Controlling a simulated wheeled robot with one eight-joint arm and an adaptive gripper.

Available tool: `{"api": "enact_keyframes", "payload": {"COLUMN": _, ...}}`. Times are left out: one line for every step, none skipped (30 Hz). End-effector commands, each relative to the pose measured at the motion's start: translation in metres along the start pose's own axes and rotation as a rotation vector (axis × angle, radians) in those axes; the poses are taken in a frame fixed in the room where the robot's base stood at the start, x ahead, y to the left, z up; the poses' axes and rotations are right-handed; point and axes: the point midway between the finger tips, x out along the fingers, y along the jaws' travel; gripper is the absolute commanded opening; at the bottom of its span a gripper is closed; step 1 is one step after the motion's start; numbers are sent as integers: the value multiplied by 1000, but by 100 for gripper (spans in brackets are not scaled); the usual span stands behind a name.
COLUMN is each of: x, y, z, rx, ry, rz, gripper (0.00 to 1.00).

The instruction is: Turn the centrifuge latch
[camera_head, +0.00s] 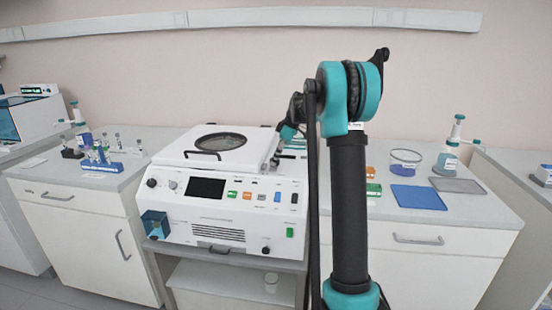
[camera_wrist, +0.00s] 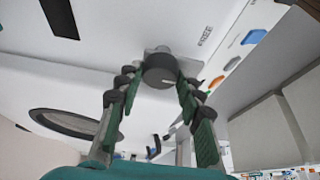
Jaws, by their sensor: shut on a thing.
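The white centrifuge (camera_head: 235,209) stands in the middle of the head view with its lid (camera_head: 240,142) down. In the wrist view, my gripper (camera_wrist: 158,80) has its two green fingers on either side of a round dark grey knob (camera_wrist: 160,69), which has a light mark on its face. The fingers are shut on this knob, which appears to be the latch. The lid's round window (camera_wrist: 72,123) shows at the lower left of the wrist view. In the head view my gripper is by the lid's right side, and the knob cannot be made out there.
A tube rack (camera_head: 101,166) stands on the left counter. A blue mat (camera_head: 418,197), a glass dish (camera_head: 405,162) and a bottle (camera_head: 447,160) are on the right counter. My arm hides part of that counter.

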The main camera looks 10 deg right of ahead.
Motion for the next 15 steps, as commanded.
{"api": "enact_keyframes", "payload": {"x": 0, "y": 0, "z": 0, "rx": -1, "ry": -1, "rz": 1, "gripper": 40}}
{"api": "enact_keyframes", "payload": {"x": 0, "y": 0, "z": 0, "rx": 0, "ry": -1, "rz": 1, "gripper": 44}}
{"api": "enact_keyframes", "payload": {"x": 0, "y": 0, "z": 0, "rx": 0, "ry": -1, "rz": 1, "gripper": 49}}
{"api": "enact_keyframes", "payload": {"x": 0, "y": 0, "z": 0, "rx": 0, "ry": -1, "rz": 1, "gripper": 53}}
{"api": "enact_keyframes", "payload": {"x": 0, "y": 0, "z": 0, "rx": 0, "ry": -1, "rz": 1, "gripper": 56}}
{"api": "enact_keyframes", "payload": {"x": 0, "y": 0, "z": 0, "rx": 0, "ry": -1, "rz": 1, "gripper": 58}}
{"api": "enact_keyframes", "payload": {"x": 0, "y": 0, "z": 0, "rx": 0, "ry": 0, "rz": 1, "gripper": 58}}
{"api": "enact_keyframes", "payload": {"x": 0, "y": 0, "z": 0, "rx": 0, "ry": 0, "rz": 1, "gripper": 58}}
{"api": "enact_keyframes", "payload": {"x": 0, "y": 0, "z": 0, "rx": 0, "ry": 0, "rz": 1, "gripper": 58}}
{"api": "enact_keyframes", "payload": {"x": 0, "y": 0, "z": 0, "rx": 0, "ry": 0, "rz": 0, "gripper": 58}}
{"api": "enact_keyframes", "payload": {"x": 0, "y": 0, "z": 0, "rx": 0, "ry": 0, "rz": 0, "gripper": 58}}
{"api": "enact_keyframes", "payload": {"x": 0, "y": 0, "z": 0, "rx": 0, "ry": 0, "rz": 0, "gripper": 58}}
{"api": "enact_keyframes", "payload": {"x": 0, "y": 0, "z": 0, "rx": 0, "ry": 0, "rz": 1, "gripper": 58}}
{"api": "enact_keyframes", "payload": {"x": -1, "y": 0, "z": 0, "rx": 0, "ry": 0, "rz": 1, "gripper": 58}}
{"api": "enact_keyframes", "payload": {"x": -2, "y": 0, "z": 0, "rx": 0, "ry": 0, "rz": 1, "gripper": 58}}
